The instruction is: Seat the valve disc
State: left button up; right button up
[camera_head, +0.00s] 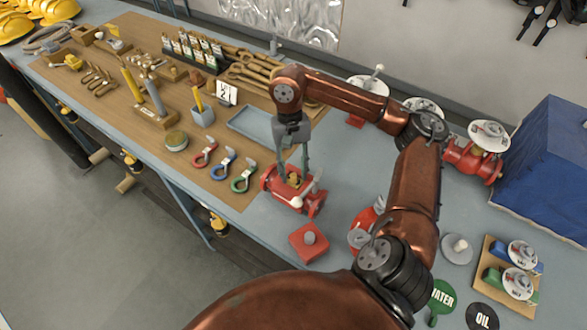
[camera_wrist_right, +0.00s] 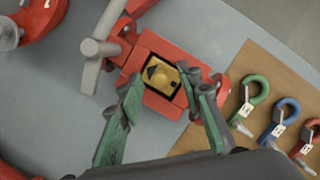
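The red valve body (camera_head: 272,184) stands on the grey bench, with an open square top. A brass piece (camera_head: 294,179), likely the valve disc, shows in the opening. In the wrist view the brass piece (camera_wrist_right: 160,75) lies within the dark square opening of the valve body (camera_wrist_right: 165,104), with a dark wedge-shaped mark on it. More brass shows beside the right-hand fingertip. My right gripper (camera_head: 293,165) points down over the valve; its green fingers (camera_wrist_right: 168,88) are spread on both sides of the opening. I cannot tell how deep the disc sits. My left gripper is out of view.
A red block with a grey knob (camera_head: 308,242) stands in front of the valve. Red, blue and green hooked tools (camera_head: 224,168) lie on the brown mat to the left. A grey tray (camera_head: 252,126) is behind. Other valves and a blue box (camera_head: 545,165) stand right.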

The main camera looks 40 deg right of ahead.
jog(key=v, duration=1.2)
jog(key=shift+a, duration=0.1)
dwell(0.4)
